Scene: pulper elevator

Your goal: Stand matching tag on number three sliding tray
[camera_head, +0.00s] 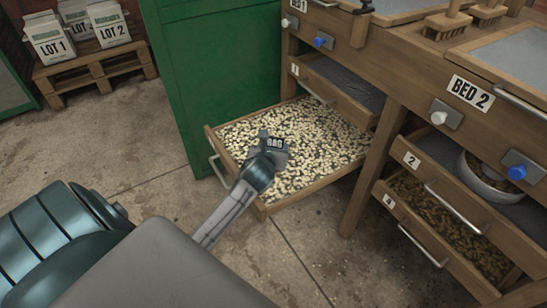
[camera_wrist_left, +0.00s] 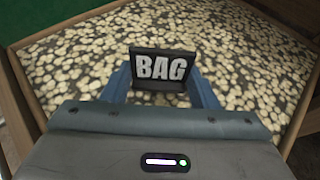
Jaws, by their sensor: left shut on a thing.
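A small dark tag reading BAG (camera_head: 275,143) is held in my left gripper (camera_head: 268,153). In the left wrist view the tag (camera_wrist_left: 161,68) is upright, lettering facing the camera, between the two blue fingers of the left gripper (camera_wrist_left: 161,88). The pulled-out lower left tray (camera_head: 235,130) is filled with pale beans; its number is not readable. The tag is over this tray's beans, and I cannot tell whether its base touches them. Tray 1 (camera_head: 335,92) is above it, partly out. My right gripper is not in view.
Tray 2 (camera_head: 430,185) is partly open with a white bowl (camera_head: 488,180) in it; tray 4 (camera_head: 410,218), holding darker beans, is below. A green cabinet (camera_head: 210,75) stands close behind the bean tray. LOT bags (camera_head: 50,38) sit on a pallet. Floor at left is clear.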

